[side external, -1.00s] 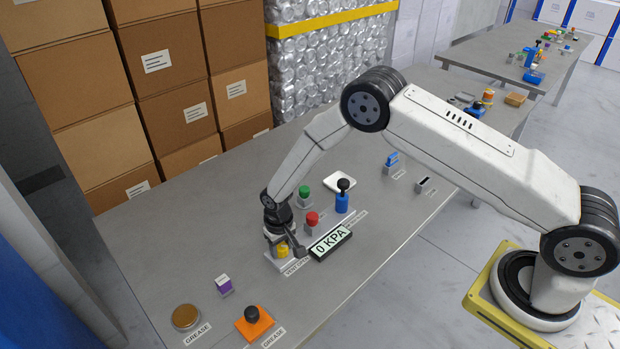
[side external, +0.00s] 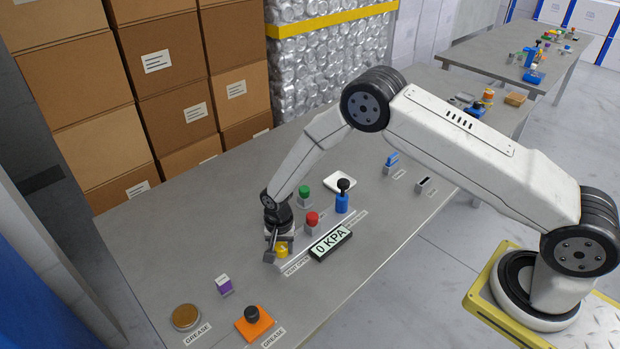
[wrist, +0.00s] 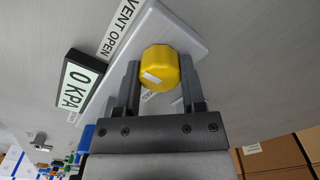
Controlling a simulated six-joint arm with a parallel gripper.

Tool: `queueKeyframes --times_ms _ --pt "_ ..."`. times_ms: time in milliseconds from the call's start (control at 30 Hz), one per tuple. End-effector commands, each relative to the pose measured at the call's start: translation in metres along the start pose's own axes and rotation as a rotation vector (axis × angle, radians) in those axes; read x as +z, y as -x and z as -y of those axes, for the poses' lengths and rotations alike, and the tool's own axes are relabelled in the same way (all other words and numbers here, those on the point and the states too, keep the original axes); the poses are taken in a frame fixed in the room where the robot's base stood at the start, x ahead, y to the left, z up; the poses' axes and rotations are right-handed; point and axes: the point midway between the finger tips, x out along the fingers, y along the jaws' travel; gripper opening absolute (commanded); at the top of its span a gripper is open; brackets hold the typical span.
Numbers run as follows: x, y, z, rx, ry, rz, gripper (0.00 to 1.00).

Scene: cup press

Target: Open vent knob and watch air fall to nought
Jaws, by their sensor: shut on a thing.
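The yellow vent knob (wrist: 160,66) sits on a light grey base plate (wrist: 188,38), beside a "VENT OPEN" label (wrist: 118,25). My gripper (wrist: 160,90) is shut on the knob, one finger on each side of it in the wrist view. In the side view the knob (side external: 281,252) is partly hidden under my gripper (side external: 277,248). The pressure display (side external: 331,243) reads "0 KPA". It also shows in the wrist view (wrist: 78,85).
A white dish (side external: 339,181) lies beyond. A grease tin (side external: 186,317), a purple-and-white box (side external: 223,284) and an orange pad (side external: 254,329) are toward the front left.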

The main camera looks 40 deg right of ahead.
Motion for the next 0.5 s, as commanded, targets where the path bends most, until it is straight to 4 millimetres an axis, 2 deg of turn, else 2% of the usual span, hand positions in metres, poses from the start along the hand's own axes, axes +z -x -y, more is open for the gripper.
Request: queueKeyframes --times_ms 400,433,500 --pt "-0.0001 0.0008 0.0003 0.0 -0.014 0.001 0.0" --pt "-0.0001 0.0008 0.0003 0.0 -0.014 0.0 0.54" --pt "-0.0001 0.0008 0.0004 -0.001 -0.014 0.0 0.77"
